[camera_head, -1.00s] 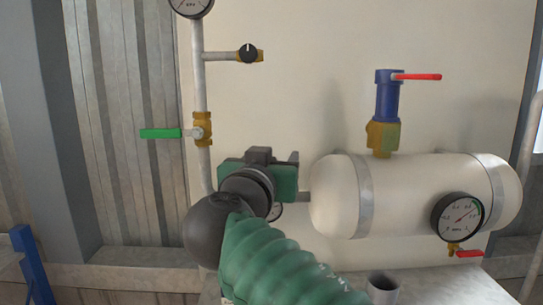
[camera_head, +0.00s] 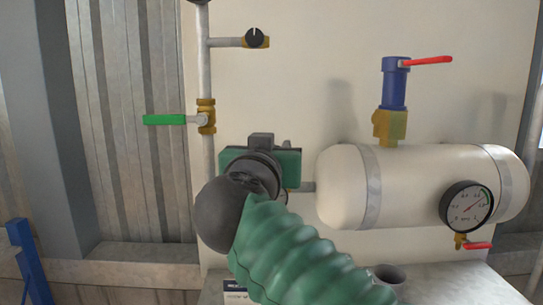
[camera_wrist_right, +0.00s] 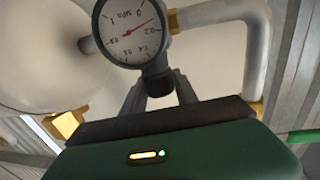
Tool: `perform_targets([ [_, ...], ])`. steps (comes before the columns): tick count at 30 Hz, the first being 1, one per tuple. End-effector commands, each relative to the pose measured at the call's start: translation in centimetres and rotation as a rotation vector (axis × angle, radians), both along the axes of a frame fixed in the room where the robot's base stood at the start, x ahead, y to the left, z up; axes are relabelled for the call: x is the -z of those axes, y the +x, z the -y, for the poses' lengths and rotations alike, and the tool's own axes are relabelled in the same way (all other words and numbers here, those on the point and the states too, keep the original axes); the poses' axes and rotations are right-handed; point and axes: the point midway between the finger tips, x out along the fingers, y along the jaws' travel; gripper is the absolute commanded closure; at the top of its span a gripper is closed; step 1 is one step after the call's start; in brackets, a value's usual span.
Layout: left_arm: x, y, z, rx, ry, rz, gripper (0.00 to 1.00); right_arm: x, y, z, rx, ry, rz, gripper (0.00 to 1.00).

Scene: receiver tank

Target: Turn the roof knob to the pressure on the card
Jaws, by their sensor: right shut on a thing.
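In the right wrist view my right gripper (camera_wrist_right: 158,92) is shut on a dark knob (camera_wrist_right: 160,82) just below a round gauge (camera_wrist_right: 128,33). The gauge appears upside down, marked 0 to 1 MPa; its red needle points between 0 and 0.2, nearer 0.2. In the head view my right gripper's green body (camera_head: 262,165) is left of the tank and hides that knob and gauge. A black knob with a white mark (camera_head: 256,38) is on the upper branch pipe. A card (camera_head: 236,290) with a dark heading shows at the bottom, its text unreadable. My left gripper is out of view.
The cream tank (camera_head: 340,190) carries a gauge (camera_head: 467,207), a red-handled drain valve (camera_head: 475,245) and a blue valve with a red lever (camera_head: 394,90). A green-handled valve (camera_head: 165,120) is on the upright pipe. A blue stand (camera_head: 25,262) is lower left.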

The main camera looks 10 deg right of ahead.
Motion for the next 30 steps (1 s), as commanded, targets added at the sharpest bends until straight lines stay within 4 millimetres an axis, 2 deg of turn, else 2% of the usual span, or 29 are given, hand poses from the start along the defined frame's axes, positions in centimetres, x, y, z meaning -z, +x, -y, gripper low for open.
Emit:
perform_targets([
  [2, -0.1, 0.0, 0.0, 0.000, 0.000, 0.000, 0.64, -0.2, -0.1, -0.2, -0.004, 0.001, 0.004, 1.00],
  [3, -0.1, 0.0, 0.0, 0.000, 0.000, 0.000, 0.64, -0.2, -0.1, -0.1, -0.004, 0.001, 0.004, 0.62],
  [8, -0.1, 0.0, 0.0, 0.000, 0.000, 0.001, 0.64, -0.2, 0.0, -0.1, -0.002, 0.001, 0.003, 0.44],
  [16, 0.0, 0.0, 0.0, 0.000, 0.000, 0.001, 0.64, 0.0, 0.1, -0.1, -0.001, 0.001, 0.000, 0.44],
  [20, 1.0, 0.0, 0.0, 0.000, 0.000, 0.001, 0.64, 0.3, -1.0, -0.6, -0.003, 0.002, 0.003, 0.44],
  [23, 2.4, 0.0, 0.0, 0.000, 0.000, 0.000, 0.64, 0.5, -3.2, -1.4, -0.005, 0.002, 0.005, 0.44],
  [30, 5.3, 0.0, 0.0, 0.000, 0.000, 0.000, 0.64, 0.5, -9.9, -4.0, -0.007, 0.001, 0.005, 0.44],
])
